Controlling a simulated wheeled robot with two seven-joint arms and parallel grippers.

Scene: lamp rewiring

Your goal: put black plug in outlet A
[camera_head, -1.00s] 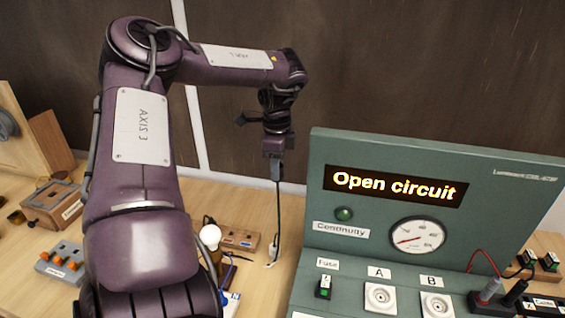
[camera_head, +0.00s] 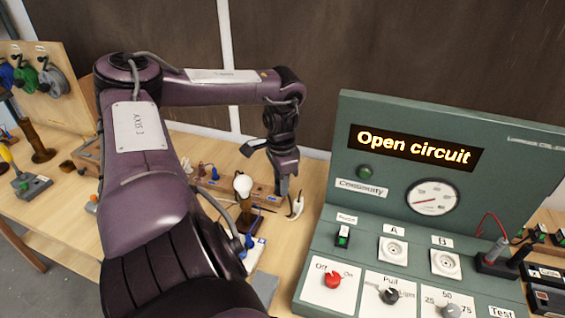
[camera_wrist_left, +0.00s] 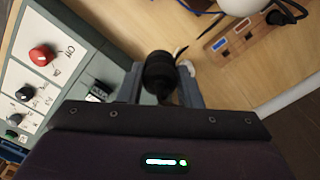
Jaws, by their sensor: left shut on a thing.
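My left gripper (camera_head: 284,192) points down to the left of the green test panel (camera_head: 352,120), above the table. In the left wrist view the fingers (camera_wrist_left: 160,90) are shut on the black plug (camera_wrist_left: 158,70), a dark rounded body. In the head view the plug is hard to make out behind the fingers. My right gripper is not in view.
A white plug (camera_head: 296,207) lies beside my gripper. A bulb (camera_head: 243,186) on a stand and a wooden block (camera_head: 225,184) are nearby. The panel display reads "Open circuit".

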